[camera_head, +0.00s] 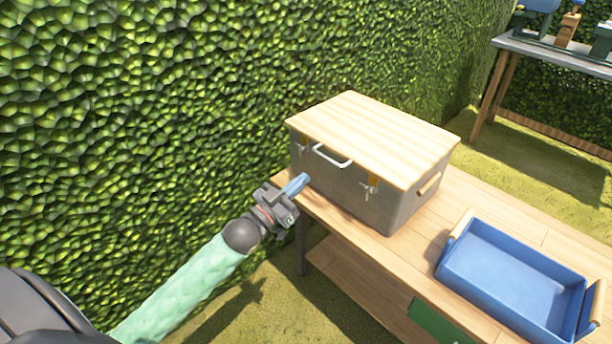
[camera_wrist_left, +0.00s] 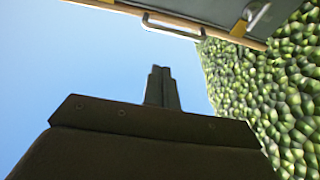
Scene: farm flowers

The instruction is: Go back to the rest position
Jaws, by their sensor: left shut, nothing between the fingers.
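My left gripper (camera_head: 297,185) is at the end of my green-sleeved arm, in front of the left end of a lidded box in the head view. Its blue fingers are shut with nothing between them. The closed fingers also show in the left wrist view (camera_wrist_left: 161,87), below the edge of the box lid. I cannot tell from these views whether the fingertips touch the box. My right gripper is in neither view.
The grey box (camera_head: 345,190) has a closed wooden lid, a white handle (camera_head: 332,157) and latches. It stands on a wooden table (camera_head: 480,196) beside a blue tray (camera_head: 505,272). A hedge (camera_head: 150,120) runs along the left. Another table (camera_head: 560,52) stands far right.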

